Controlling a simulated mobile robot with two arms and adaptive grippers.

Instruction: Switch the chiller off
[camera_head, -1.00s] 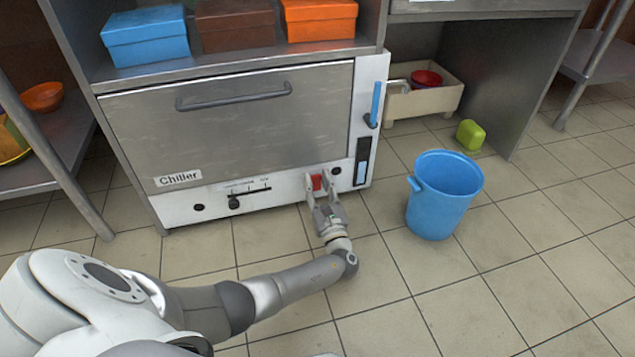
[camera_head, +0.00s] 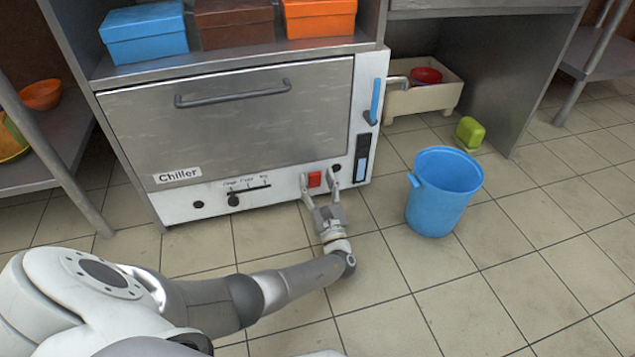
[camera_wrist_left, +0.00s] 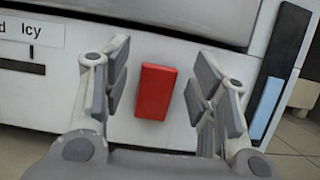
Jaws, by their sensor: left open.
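The chiller (camera_head: 225,130) is a steel-fronted unit with a "Chiller" label, a horizontal door handle and a white lower panel. A red rocker switch (camera_head: 314,179) sits on the lower panel, right of a slider; it also shows in the left wrist view (camera_wrist_left: 155,92). My left gripper (camera_head: 320,185) is open at the lower panel, its fingers on either side of the red switch. In the left wrist view, gaps show between the switch and both fingers (camera_wrist_left: 157,98). I cannot tell whether a finger touches the panel. My right gripper is not in view.
A slider knob (camera_head: 234,201) and a black-and-blue gauge strip (camera_head: 362,158) flank the switch area. A blue handle (camera_head: 375,101) is at the panel's right. A blue bucket (camera_head: 443,195) stands on the floor to the right. Boxes (camera_head: 145,35) sit on the shelf above.

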